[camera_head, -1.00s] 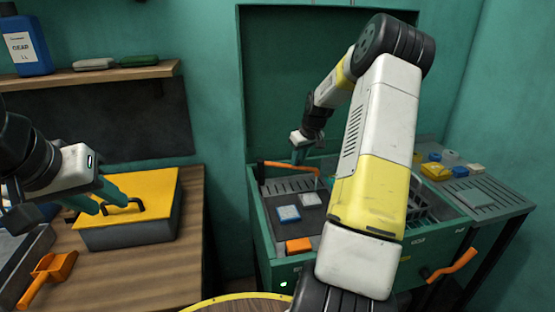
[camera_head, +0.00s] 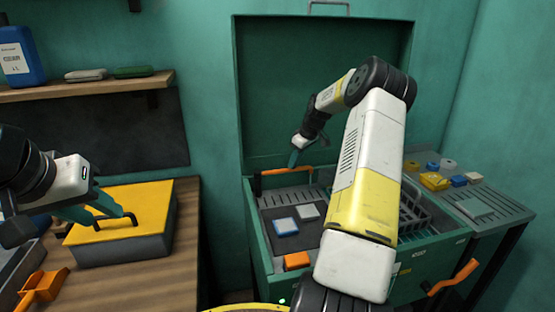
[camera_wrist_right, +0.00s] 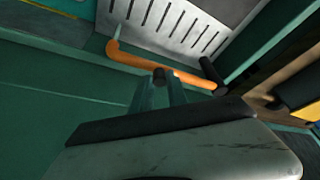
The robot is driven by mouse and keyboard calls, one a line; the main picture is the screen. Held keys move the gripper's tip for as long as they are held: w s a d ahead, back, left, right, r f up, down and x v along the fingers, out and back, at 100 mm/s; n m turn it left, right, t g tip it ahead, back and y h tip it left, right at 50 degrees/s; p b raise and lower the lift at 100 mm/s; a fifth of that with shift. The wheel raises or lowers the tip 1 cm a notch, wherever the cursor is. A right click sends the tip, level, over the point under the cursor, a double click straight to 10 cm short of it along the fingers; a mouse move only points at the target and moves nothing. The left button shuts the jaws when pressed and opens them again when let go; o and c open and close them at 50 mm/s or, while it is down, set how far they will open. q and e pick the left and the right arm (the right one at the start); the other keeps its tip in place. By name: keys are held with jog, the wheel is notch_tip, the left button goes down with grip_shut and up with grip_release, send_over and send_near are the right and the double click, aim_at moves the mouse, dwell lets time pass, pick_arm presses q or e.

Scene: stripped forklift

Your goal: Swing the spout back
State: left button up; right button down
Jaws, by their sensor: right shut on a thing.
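The orange spout (camera_head: 287,171) is a thin bar at the back left of the green parts washer (camera_head: 262,236). In the head view it lies nearly along the washer's back wall. My right gripper (camera_head: 294,161) reaches down to it from above and is shut on it. In the right wrist view the orange spout (camera_wrist_right: 150,66) crosses in front of my right gripper's fingers (camera_wrist_right: 161,84), with a dark joint at its right end. My left gripper (camera_head: 98,212) is open and empty, above the yellow lid (camera_head: 135,203) of a grey box and near its black handle.
The washer's raised lid (camera_head: 325,95) stands behind the spout. Blue and white blocks (camera_head: 286,226), an orange block (camera_head: 297,261) and a wire basket (camera_head: 410,212) are in the washer. An orange crank (camera_head: 452,278) sticks out in front. An orange scoop (camera_head: 42,287) lies at left.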

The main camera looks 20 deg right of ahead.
jog(key=shift+w+r, duration=0.1)
jog(key=shift+w, duration=0.1)
jog(key=c, duration=1.3)
grip_release()
jog(key=shift+w, duration=0.1)
jog(key=v, duration=0.7)
jog(key=shift+s+r, duration=0.25)
jog(key=shift+s, duration=0.05)
jog(key=shift+d, duration=0.1)
